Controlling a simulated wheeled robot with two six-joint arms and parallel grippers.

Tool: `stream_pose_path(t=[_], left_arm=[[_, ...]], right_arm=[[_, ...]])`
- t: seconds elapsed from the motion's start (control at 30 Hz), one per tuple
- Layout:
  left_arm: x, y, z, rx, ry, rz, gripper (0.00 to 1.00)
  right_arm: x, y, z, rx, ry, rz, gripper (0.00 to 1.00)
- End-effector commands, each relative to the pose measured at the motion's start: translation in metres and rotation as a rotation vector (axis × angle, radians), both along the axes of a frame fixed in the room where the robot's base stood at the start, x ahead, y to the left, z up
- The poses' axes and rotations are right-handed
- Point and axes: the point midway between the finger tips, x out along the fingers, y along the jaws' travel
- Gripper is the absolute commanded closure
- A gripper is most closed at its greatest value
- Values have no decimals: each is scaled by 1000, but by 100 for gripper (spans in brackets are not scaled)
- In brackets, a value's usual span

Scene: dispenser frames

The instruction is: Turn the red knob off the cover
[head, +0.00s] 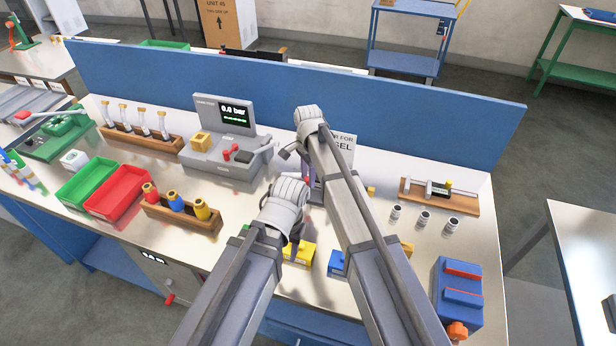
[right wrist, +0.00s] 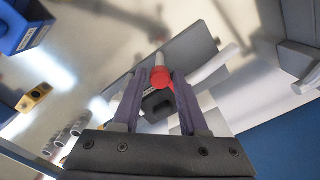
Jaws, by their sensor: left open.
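The red knob (right wrist: 161,77) with a pale end shows in the right wrist view, in front of a grey plate-like part (right wrist: 188,50) that may be the cover. My right gripper (right wrist: 159,72) has its two purple fingers spread, one on each side of the knob, with a small gap seeming to show on each side. In the head view my arms hide the knob and most of the right gripper. My left gripper (head: 293,232) is low over the table, in front of the right one. Its fingers are mostly hidden; it is open.
A grey pressure unit (head: 222,150) stands behind and left. A green bin (head: 87,182), a red bin (head: 118,192) and a wooden rack of bottles (head: 183,215) are at left. Small cylinders (head: 424,218) and a blue box (head: 458,290) are at right. A blue panel (head: 420,112) closes the back.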

Motion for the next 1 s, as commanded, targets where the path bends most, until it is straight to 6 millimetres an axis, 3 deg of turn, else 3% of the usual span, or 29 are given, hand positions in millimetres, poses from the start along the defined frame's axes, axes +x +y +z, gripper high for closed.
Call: stream_pose_path(t=[0.03, 0.37, 0.77, 1.0], left_arm=[[0, 0, 0, 0, 0, 0, 50], [0, 0, 0, 0, 0, 0, 50], [0, 0, 0, 0, 0, 0, 50], [0, 0, 0, 0, 0, 0, 50]], right_arm=[[0, 0, 0, 0, 0, 0, 64], [0, 0, 0, 0, 0, 0, 100], [0, 0, 0, 0, 0, 13, 100], [0, 0, 0, 0, 0, 117, 100]])
